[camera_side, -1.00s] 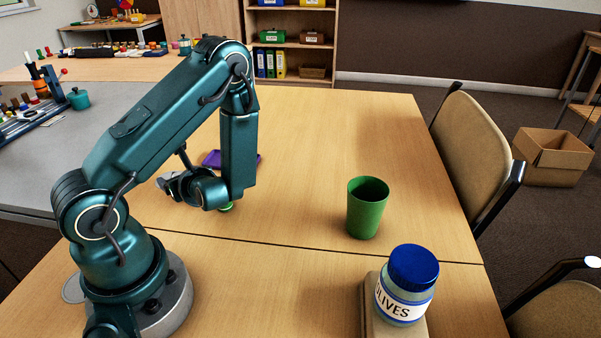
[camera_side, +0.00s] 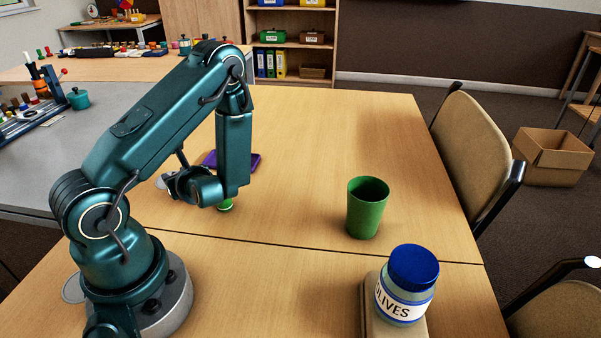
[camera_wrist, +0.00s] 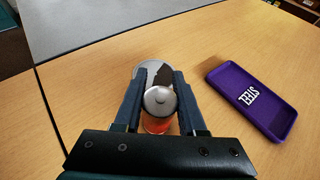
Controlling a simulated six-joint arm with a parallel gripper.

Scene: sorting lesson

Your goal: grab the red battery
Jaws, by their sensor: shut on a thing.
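The red battery (camera_wrist: 157,125) stands between my fingers in the wrist view, with a silver top and an orange-red body. My gripper (camera_wrist: 160,84) is shut on it, one finger on each side. The lower part of the battery is hidden by the gripper's body. In the side view my gripper is low over the table at the left, and the battery cannot be made out there. Whether the battery touches the table cannot be told.
A purple tray (camera_wrist: 234,77) marked STEEL lies right of my gripper. A pale round thing (camera_wrist: 143,72) is just beyond the battery. In the side view, a small green thing (camera_side: 225,205) is by my wrist, with a green cup (camera_side: 367,212) and olives jar (camera_side: 402,300) further right.

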